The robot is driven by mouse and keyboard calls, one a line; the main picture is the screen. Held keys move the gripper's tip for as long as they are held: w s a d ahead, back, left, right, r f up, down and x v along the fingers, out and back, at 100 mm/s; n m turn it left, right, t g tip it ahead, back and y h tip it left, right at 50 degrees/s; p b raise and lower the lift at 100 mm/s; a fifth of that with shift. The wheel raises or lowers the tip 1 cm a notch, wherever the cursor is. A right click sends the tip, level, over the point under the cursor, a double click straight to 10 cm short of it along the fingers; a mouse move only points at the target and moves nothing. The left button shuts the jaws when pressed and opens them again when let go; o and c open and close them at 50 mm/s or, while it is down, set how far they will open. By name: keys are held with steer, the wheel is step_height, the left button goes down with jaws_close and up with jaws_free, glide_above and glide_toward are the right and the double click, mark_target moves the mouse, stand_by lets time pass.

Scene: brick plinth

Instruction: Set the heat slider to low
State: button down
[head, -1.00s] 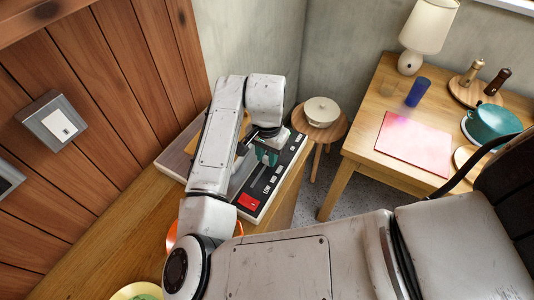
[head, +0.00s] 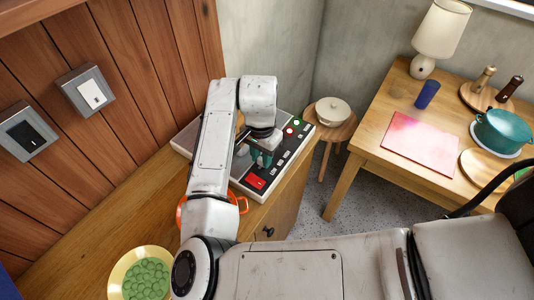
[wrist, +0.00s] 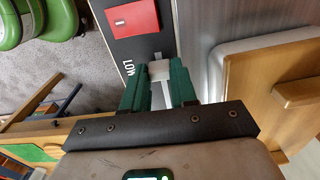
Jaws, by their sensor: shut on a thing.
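The control panel (head: 240,186) lies on the wooden counter, with a dark strip, white labels and a red square (head: 256,182) at its near end. My gripper (head: 262,158) is over the dark strip, near that end. In the wrist view its green fingers (wrist: 158,88) are shut on the pale slider knob (wrist: 160,69). In the head view my gripper hides the knob.
A green light (head: 296,122) and a red light (head: 289,131) show at the panel's far end. An orange pot (head: 243,204) and a yellow bowl (head: 116,284) of green pieces stand on the counter. A stool with a white pot (head: 333,110) is beyond.

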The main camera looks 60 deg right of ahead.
mark_target(261, 160)
steer(key=shift+a, duration=0.2)
steer(key=c, duration=0.9)
jaws_free()
steer(key=shift+a, duration=0.1)
step_height(261, 160, up, 11)
steer(key=shift+f+b, duration=0.1)
steer(key=shift+b, duration=0.4)
